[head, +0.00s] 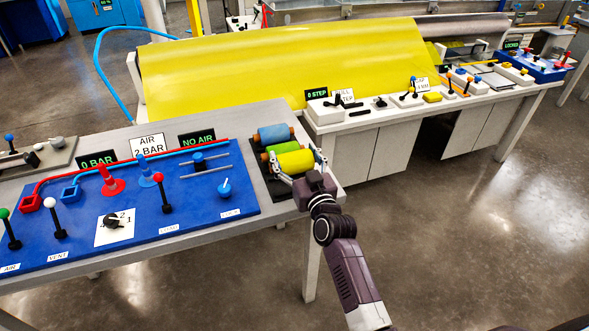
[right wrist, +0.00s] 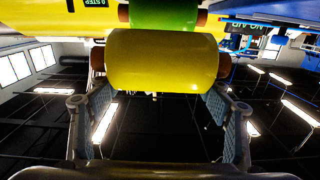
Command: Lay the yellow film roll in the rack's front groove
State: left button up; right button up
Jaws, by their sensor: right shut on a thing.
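The yellow film roll (head: 296,161) is at the front end of the dark rack (head: 277,189), at the right end of the near table. My right gripper (head: 297,165) is shut on it, one finger at each brown core end. The roll (right wrist: 162,60) fills the upper middle of the right wrist view, between the fingers. I cannot tell whether it rests in the front groove or hangs just above it. The green roll (head: 284,147) lies right behind it, and the blue roll (head: 275,133) is behind that. My left gripper is not in view.
A blue control panel (head: 140,215) with levers and valves covers the table left of the rack. A large yellow film sheet (head: 270,62) stands behind, with a white bench (head: 400,112) to its right. Open floor (head: 470,220) lies to the right.

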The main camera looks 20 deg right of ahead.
aim_at(298, 172)
notch_tip(298, 172, down, 3)
jog(key=b, duration=0.2)
jog(key=shift+s+f+b, duration=0.1)
jog(key=shift+f+b, duration=0.1)
jog(key=shift+b, duration=0.2)
jog(key=shift+f, duration=0.35)
jog(key=shift+w, duration=0.2)
jog(key=shift+r, duration=0.15)
jog(key=shift+s, duration=0.15)
jog(key=shift+f+b, duration=0.45)
jog(key=shift+f, duration=0.05)
jog(key=o, duration=1.4)
